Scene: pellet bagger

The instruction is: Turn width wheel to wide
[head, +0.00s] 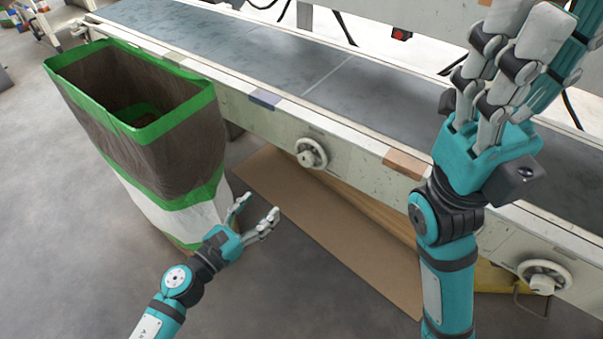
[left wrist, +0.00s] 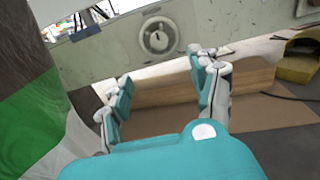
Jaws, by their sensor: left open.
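A pale handwheel with a small knob (head: 311,153) is on the side of the conveyor frame, between a blue patch (head: 265,99) and an orange-brown patch (head: 403,164). The handwheel also shows in the left wrist view (left wrist: 157,38), beyond and between the fingers. A second handwheel (head: 543,277) is at the lower right; no label shows which is the width wheel. My left gripper (head: 259,206) is open and empty, below and left of the first handwheel and apart from it. My right gripper (head: 515,50) is raised, fingers upward, in front of the conveyor; its opening is unclear.
A tall open sack with green bands (head: 165,170) stands left of my left gripper, close to the conveyor (head: 240,45). A flat brown board (head: 340,235) lies on the floor under the conveyor's edge. The grey floor (head: 60,240) at the left is clear.

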